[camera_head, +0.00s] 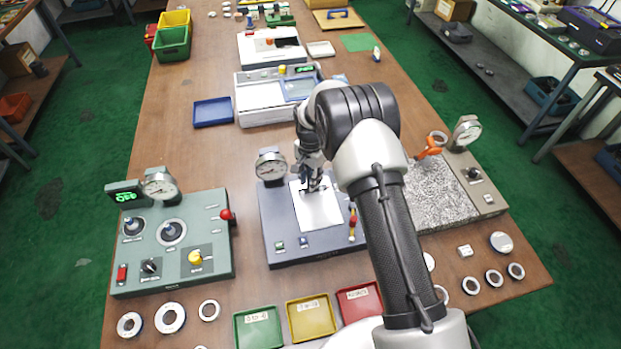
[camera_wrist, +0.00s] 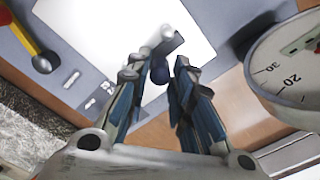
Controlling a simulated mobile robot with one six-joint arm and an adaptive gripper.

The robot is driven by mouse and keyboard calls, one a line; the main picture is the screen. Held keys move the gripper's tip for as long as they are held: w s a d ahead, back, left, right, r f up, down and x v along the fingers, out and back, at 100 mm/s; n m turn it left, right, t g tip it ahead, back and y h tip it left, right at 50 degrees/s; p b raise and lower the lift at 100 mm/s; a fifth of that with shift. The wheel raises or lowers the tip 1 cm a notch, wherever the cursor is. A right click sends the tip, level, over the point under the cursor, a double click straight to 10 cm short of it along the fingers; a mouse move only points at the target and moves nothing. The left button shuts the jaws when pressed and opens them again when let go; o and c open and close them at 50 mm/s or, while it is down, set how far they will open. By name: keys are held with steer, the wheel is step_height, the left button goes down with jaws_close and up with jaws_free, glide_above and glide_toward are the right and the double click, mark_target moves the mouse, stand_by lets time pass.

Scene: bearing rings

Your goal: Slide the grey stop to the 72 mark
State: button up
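The middle device has a blue-grey base (camera_head: 275,225) with a white plate (camera_head: 325,212). My gripper (camera_head: 310,182) is low over the back part of this device, near its dial gauge (camera_head: 271,165). In the wrist view, my gripper (camera_wrist: 162,72) has its two blue-lined fingers apart. A small grey cylindrical piece (camera_wrist: 170,42) with a dark round part below it shows at the fingertips, against the white plate (camera_wrist: 110,35). I cannot tell whether it is the grey stop or whether a finger touches it. The dial (camera_wrist: 295,75) shows 20 and 30. No 72 mark is readable.
A red-and-yellow lever (camera_head: 352,222) stands at the device's right edge. A green-grey control box (camera_head: 180,265) is to the left, and a speckled plate (camera_head: 435,195) is to the right. Green, yellow and red trays (camera_head: 310,318) and several rings (camera_head: 170,318) lie in front.

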stand_by(0.3)
step_height(320, 180, up, 12)
stand_by(0.5)
stand_by(0.3)
